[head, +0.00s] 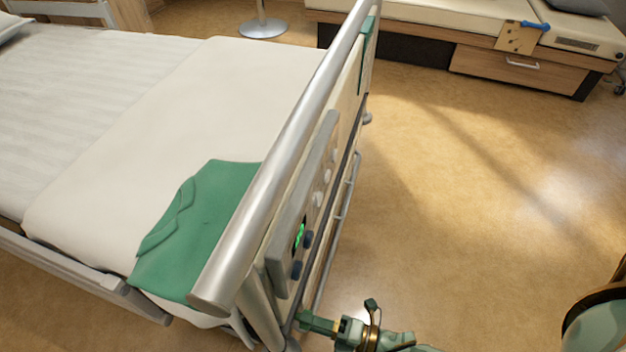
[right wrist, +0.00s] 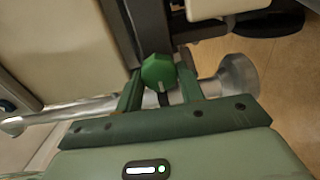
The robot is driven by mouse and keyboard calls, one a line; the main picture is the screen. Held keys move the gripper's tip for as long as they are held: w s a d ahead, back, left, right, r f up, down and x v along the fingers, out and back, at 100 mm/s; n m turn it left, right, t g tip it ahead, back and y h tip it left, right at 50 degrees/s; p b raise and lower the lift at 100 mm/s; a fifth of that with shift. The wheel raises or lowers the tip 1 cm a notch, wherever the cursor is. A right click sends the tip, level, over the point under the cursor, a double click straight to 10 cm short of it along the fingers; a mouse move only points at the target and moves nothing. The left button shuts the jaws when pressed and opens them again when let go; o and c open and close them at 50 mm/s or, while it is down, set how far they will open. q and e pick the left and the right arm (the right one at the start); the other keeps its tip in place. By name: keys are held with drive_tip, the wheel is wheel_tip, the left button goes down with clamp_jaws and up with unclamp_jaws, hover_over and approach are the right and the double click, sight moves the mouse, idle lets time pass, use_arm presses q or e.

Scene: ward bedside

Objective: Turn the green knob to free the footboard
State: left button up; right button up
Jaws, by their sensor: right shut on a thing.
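The green knob (right wrist: 158,71) shows in the right wrist view, between the two fingers of my right gripper (right wrist: 161,88). The fingers are shut on it from both sides. A light mark shows on the knob's lower side. In the head view my right gripper (head: 306,319) is at the lower end of the footboard (head: 351,88), low beside the near corner of the bed. I cannot make out the knob there. The footboard stands upright with a thick metal rail along its top. My left gripper is not in view.
The bed (head: 255,75) has a white cover and a green cloth (head: 205,215) near the footboard. A control panel (head: 306,205) with knobs and a lit display is on the footboard's outer face. Open floor (head: 470,200) lies to the right; a wooden cabinet (head: 510,72) stands behind.

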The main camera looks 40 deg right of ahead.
drive_tip(key=shift+s+f, duration=0.1)
drive_tip(key=shift+s, duration=0.05)
drive_tip(key=o, duration=1)
drive_tip(key=shift+c, duration=0.2)
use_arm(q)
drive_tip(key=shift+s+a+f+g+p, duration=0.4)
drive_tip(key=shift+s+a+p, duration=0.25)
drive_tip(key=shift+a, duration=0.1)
use_arm(e)
drive_tip(key=v, duration=1.6)
drive_tip(key=shift+d, duration=0.2)
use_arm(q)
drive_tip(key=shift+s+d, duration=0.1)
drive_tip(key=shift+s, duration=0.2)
